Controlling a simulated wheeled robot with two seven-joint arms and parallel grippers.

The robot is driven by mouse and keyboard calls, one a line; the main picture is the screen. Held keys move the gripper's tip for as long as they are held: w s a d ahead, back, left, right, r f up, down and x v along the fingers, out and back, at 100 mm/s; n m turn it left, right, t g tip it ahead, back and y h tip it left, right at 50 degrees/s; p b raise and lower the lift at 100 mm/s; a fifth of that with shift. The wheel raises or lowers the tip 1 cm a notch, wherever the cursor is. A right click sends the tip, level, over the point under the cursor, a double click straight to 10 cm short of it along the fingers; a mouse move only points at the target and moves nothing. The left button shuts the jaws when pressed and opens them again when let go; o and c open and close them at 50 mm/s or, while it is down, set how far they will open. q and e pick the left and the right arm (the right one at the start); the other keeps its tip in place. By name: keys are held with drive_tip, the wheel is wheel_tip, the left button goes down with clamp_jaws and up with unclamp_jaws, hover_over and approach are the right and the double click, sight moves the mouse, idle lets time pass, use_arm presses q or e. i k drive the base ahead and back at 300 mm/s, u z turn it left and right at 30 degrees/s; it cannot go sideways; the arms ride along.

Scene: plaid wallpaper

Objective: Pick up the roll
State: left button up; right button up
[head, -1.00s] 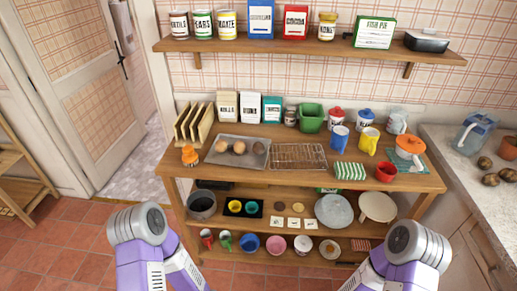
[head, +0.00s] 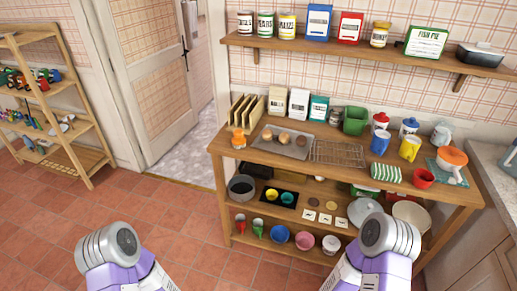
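Several brown rolls sit in a row on a grey baking tray (head: 293,149) on the wooden table: a left one (head: 267,134), a middle one (head: 284,137) and a right one (head: 300,142). The tray lies on the left part of the tabletop, left of a wire cooling rack (head: 338,153). Parts of both my arms show at the bottom of the head view, in front of the table and apart from it. Neither gripper's fingers are in view.
The wooden table (head: 222,150) has lower shelves with pots and cups. A wooden shelf unit (head: 62,125) stands far left. The tiled floor (head: 165,205) between is clear.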

sight(302, 141)
drive_tip(key=u, duration=0.85)
drive_tip(key=i, duration=1.05)
drive_tip(key=z, duration=0.75)
